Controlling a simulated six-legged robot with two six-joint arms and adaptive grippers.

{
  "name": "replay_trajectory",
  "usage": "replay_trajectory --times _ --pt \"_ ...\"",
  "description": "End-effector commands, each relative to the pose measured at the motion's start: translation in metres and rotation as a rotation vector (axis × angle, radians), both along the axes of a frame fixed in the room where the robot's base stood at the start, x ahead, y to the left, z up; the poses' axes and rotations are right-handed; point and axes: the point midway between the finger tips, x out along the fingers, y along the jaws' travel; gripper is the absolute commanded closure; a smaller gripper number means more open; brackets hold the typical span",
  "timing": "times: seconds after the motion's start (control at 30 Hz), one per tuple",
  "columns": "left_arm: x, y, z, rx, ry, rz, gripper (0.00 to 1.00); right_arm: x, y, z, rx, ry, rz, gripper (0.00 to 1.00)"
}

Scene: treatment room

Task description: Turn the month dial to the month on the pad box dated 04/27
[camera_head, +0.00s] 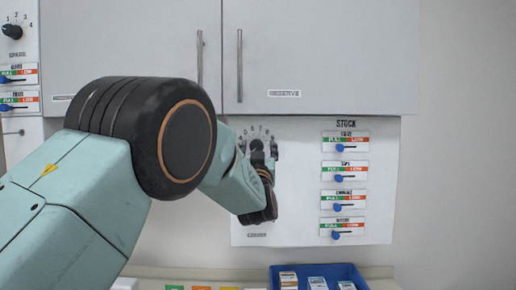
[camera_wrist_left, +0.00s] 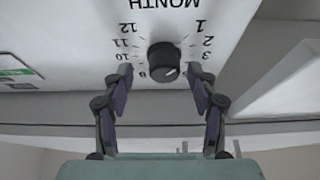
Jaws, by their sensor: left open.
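The month dial (camera_wrist_left: 163,60) is a black knob on a white panel, ringed by printed numbers under the word MONTH, which reads upside down in the left wrist view. A light mark on the knob points to the lower right there. My left gripper (camera_wrist_left: 161,72) is open, with one finger on each side of the knob and a visible gap to both. In the head view the left gripper (camera_head: 259,148) is at the dial (camera_head: 257,145) and partly covers its numbers. Small boxes (camera_head: 289,280) stand in a blue bin below; no date is legible. My right gripper is out of view.
The white stock panel (camera_head: 300,200) carries several sliders with blue knobs (camera_head: 338,148) at right. Grey cabinet doors (camera_head: 320,50) hang above it. The blue bin (camera_head: 275,284) sits on the counter below. Another dial (camera_head: 12,31) is at the far left.

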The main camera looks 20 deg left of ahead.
Motion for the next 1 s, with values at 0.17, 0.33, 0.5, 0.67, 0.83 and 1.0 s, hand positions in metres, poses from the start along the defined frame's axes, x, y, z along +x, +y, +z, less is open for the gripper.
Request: replay_trajectory --times 0.17,0.33,0.5,0.67,0.83,1.0 --pt "0.0012 0.0010 -0.0007 -0.001 0.001 0.001 0.41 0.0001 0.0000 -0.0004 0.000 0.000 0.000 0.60" --pt "0.0010 0.0008 -0.0007 -0.001 0.001 0.001 0.56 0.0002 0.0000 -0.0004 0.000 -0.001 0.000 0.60" --pt "0.0008 0.0009 -0.0004 0.000 0.000 0.001 0.70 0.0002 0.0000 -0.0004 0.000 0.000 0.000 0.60" --pt "0.0008 0.0001 0.0001 0.000 -0.001 0.000 0.84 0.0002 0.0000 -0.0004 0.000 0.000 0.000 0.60" --pt "0.0007 0.0003 0.0007 0.001 -0.002 0.000 0.96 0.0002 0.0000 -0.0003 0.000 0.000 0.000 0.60" --pt "0.0006 0.0010 0.0010 0.012 0.000 0.001 0.96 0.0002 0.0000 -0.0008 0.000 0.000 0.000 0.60"
